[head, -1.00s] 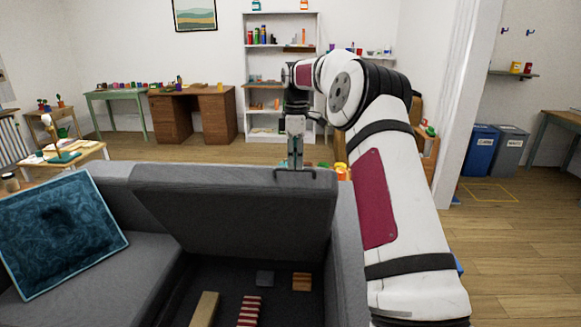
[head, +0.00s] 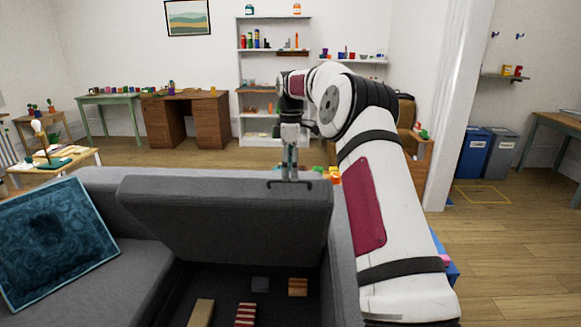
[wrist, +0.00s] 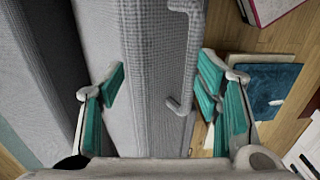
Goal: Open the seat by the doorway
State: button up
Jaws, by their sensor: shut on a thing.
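The seat lid (head: 225,225) is a grey cushioned panel of the sofa, raised steeply and leaning back, with the storage space under it open. A thin dark handle (head: 290,183) sits at its raised edge; in the wrist view the handle (wrist: 192,60) runs along that edge. My gripper (head: 290,176) is at the handle, its teal fingers on either side of the lid's edge and handle in the wrist view (wrist: 162,82). It is shut on the handle; the exact contact is hard to see.
The storage space holds a wooden block (head: 201,313), a red-and-white striped item (head: 245,315), a grey item (head: 261,284) and an orange-brown block (head: 298,287).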

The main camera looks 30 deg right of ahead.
jog(key=r, duration=0.6)
jog(key=shift+w+d+r, duration=0.1)
jog(key=shift+w+d, duration=0.15)
jog(key=shift+d, duration=0.05)
jog(key=shift+c, duration=0.6)
jog(key=shift+a+r, duration=0.1)
jog(key=shift+r, duration=0.5)
jog(key=s+a+r+m+t+h+p, duration=0.2)
jog(key=s+a+r+m+p, duration=0.15)
jog(key=s+a+r, duration=1.25)
jog(key=s+a+f+m+t+p, duration=0.1)
jog(key=s+a+f+m, duration=0.2)
jog(key=s, duration=1.1)
jog(key=s+a+f+m+t+y+p, duration=0.1)
jog(key=s+a+f+m, duration=0.3)
jog(key=s, duration=1)
notch_tip(320, 180, down, 4)
jog(key=shift+s+a+r+t+p, duration=0.15)
jog(key=shift+a+t+p, duration=0.15)
jog(key=shift+a+t, duration=0.35)
